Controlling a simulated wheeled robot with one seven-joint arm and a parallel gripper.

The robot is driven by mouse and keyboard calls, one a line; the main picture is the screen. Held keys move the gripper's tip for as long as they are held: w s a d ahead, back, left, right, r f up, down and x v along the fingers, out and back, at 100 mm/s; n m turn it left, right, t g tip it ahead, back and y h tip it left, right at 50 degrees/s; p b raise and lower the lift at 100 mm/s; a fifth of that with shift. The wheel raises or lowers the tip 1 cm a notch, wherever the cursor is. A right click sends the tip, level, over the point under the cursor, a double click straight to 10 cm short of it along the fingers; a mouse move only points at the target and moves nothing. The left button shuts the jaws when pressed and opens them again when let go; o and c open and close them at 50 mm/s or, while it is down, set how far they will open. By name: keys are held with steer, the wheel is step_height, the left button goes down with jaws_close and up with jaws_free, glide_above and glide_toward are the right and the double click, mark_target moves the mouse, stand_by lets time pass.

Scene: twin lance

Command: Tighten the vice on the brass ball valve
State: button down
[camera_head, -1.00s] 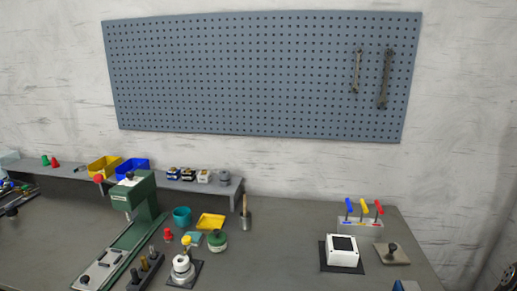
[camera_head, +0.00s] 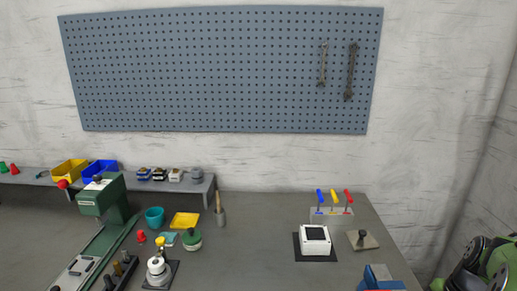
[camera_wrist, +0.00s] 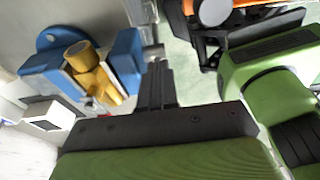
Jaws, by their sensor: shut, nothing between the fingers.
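The blue vice (camera_wrist: 127,58) is at the left in the wrist view. A brass ball valve (camera_wrist: 88,65) sits between its jaws; I cannot tell how firmly they press on it. Grey metal parts of the vice screw (camera_wrist: 150,50) stick out on the right of the vice. My gripper (camera_wrist: 157,68) is shut and empty, its dark fingertips close to that screw, beside the right blue jaw. I cannot tell whether they touch. In the head view only the top of the vice (camera_head: 378,277) shows at the bottom edge.
A white box with a dark screen (camera_head: 315,239) stands behind the vice, left of a tan plate with a knob (camera_head: 362,239). A rack of coloured handles (camera_head: 332,212) is further back. A green press (camera_head: 103,200) and small containers are at the left. The bench between is fairly clear.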

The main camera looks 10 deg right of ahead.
steer(key=a+p+v, duration=0.1)
steer(key=p+v, duration=0.5)
steer(key=v, duration=0.2)
steer(key=shift+a+r, duration=0.3)
steer(key=shift+w, duration=0.15)
steer(key=w+a+r+m+t+h, duration=0.1)
steer(key=a+r+m, duration=0.3)
steer(key=a, duration=0.5)
steer(key=w+a+r+m+t+h, duration=0.1)
steer(key=a+r+m+h, duration=0.2)
steer(key=a, duration=0.5)
steer(key=s+a+r+m+t+y, duration=0.1)
steer(key=s+a+m+t, duration=0.2)
steer(key=s+a+m, duration=0.4)
steer(key=a+m, duration=0.1)
steer(key=a, duration=0.1)
steer(key=shift+a+r+y, duration=0.25)
steer(key=shift+a+y, duration=0.05)
steer(key=shift+a, duration=0.05)
